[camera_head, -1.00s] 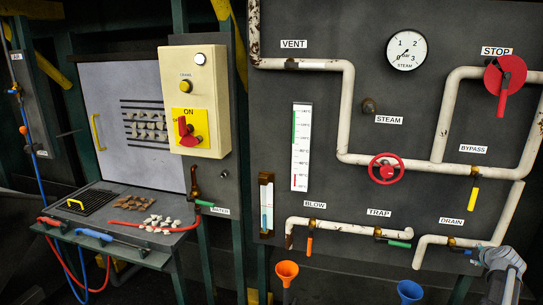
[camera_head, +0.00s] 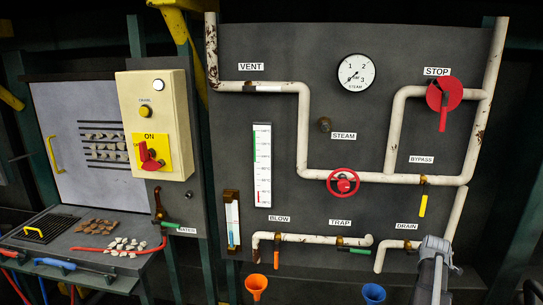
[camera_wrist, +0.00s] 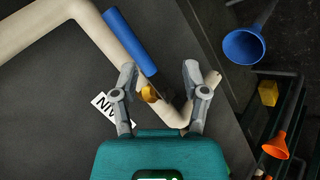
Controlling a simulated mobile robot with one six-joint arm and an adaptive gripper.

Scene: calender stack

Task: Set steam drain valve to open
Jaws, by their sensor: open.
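The drain valve (camera_head: 408,244) has a small brass body on the white pipe under the DRAIN label (camera_head: 406,226), at the lower right of the board in the head view. In the wrist view its brass body (camera_wrist: 149,93) sits between the fingers. Its blue handle (camera_wrist: 130,40) points up and left there, roughly along the pipe, beyond the fingertips. My gripper (camera_head: 436,243) is just right of the valve in the head view and hides part of the handle. The wrist view shows my gripper (camera_wrist: 158,74) open, fingers on either side of the valve. Contact cannot be told.
The white pipe (camera_wrist: 72,14) runs close by the fingers. A blue funnel (camera_head: 373,293) stands below the board, and an orange funnel (camera_head: 256,286) is farther left. The trap valve's green handle (camera_head: 360,251) is left of the drain valve. The red wheel (camera_head: 343,182) is above.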

